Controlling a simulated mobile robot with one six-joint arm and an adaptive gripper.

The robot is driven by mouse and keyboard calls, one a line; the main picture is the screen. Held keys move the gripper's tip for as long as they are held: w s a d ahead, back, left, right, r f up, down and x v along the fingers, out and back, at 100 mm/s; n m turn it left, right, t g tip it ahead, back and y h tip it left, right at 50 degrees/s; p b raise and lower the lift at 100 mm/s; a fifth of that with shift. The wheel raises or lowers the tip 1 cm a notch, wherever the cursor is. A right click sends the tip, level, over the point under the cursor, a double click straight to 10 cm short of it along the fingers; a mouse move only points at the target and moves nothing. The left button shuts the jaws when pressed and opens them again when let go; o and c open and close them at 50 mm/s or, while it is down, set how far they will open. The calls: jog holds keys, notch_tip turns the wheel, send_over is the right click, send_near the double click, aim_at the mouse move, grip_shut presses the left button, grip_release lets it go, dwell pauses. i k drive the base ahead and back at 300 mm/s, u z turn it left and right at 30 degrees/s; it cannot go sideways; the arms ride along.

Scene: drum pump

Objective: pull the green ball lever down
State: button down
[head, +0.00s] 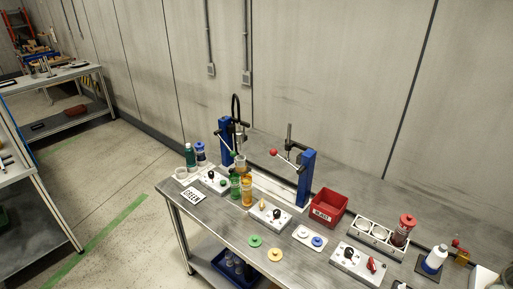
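The lever with the green ball (233,153) is at the left blue post (225,132), toward the back left of the workbench (210,218). Its pale rod slopes down to the right from the post toward the ball. A second lever with a red ball (273,152) is at the right blue post (306,178); its ball end is the raised end. A small vessel (240,162) stands just beside and below the green ball. My gripper is not in this view.
Green (235,187) and orange (247,193) containers stand in front of the levers. A white GREEN sign (193,195), a red REJECT bin (328,207), control boxes (269,214) and a white rack (374,234) crowd the bench.

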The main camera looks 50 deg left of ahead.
aim_at(233, 153)
jog(key=z, duration=0.9)
jog(key=k, duration=1.4)
jog(key=u, duration=1.4)
